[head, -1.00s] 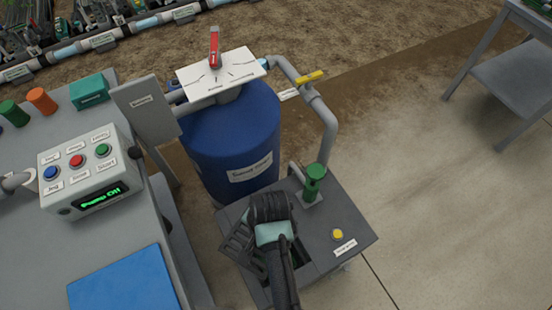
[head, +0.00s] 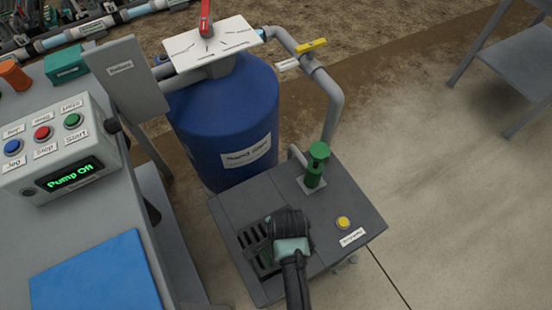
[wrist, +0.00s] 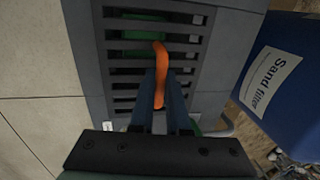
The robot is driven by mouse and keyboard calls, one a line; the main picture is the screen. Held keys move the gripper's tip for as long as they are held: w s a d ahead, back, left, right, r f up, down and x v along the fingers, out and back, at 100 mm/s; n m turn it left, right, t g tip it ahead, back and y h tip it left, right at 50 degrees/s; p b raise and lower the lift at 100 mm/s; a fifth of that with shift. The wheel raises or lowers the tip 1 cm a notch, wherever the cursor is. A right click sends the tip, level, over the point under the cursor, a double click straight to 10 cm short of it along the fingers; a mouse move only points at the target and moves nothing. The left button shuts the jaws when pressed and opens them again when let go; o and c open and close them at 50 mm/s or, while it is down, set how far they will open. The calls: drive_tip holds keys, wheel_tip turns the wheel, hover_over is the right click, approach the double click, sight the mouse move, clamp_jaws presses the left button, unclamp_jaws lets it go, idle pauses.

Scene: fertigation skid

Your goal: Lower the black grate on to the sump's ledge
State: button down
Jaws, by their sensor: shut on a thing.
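The black grate (head: 251,240) is slotted and lies over the opening of the grey sump box (head: 345,200), partly hidden behind my gripper in the head view. It looks roughly level there. In the wrist view the grate (wrist: 190,50) sits within the opening's outline, with green showing through its slots. An orange handle (wrist: 160,60) rises from it between my fingers. My gripper (wrist: 161,90) is shut on this handle; it also shows in the head view (head: 285,235). I cannot tell whether the grate touches the ledge all round.
A green post (head: 316,165) and a yellow button (head: 343,222) stand on the sump's top, right of my gripper. The blue sand filter (head: 225,120) is close behind. A grey bench with a pump control box (head: 60,150) reading "Pump Off" is at left.

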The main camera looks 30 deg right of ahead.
wheel_tip(320, 180, down, 12)
drive_tip(key=b, duration=1.2)
drive_tip(key=shift+f, duration=0.25)
drive_tip(key=c, duration=0.8)
unclamp_jaws()
wheel_tip(320, 180, up, 10)
drive_tip(key=p, duration=1.1)
